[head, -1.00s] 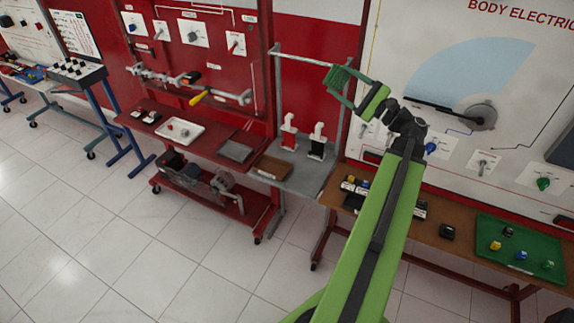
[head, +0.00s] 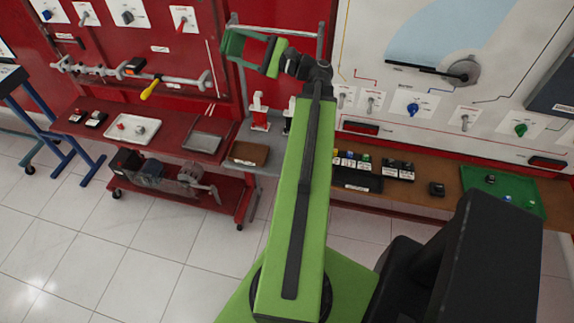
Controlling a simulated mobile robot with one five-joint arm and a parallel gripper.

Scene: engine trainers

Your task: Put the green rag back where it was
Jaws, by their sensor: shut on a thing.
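My gripper (head: 240,52) is raised at the end of my green arm, at the upper middle of the head view. It is shut on the green rag (head: 233,44), a small dark green piece at its fingertips. The rag shows in front of the left end of a metal rail (head: 300,33) on a grey stand. I cannot tell whether the rag touches the rail or is apart from it.
Below the rail, a white and red item (head: 259,112) stands on the grey stand; my arm partly hides another beside it. A red bench (head: 170,137) with a white tray (head: 133,128) is at left.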

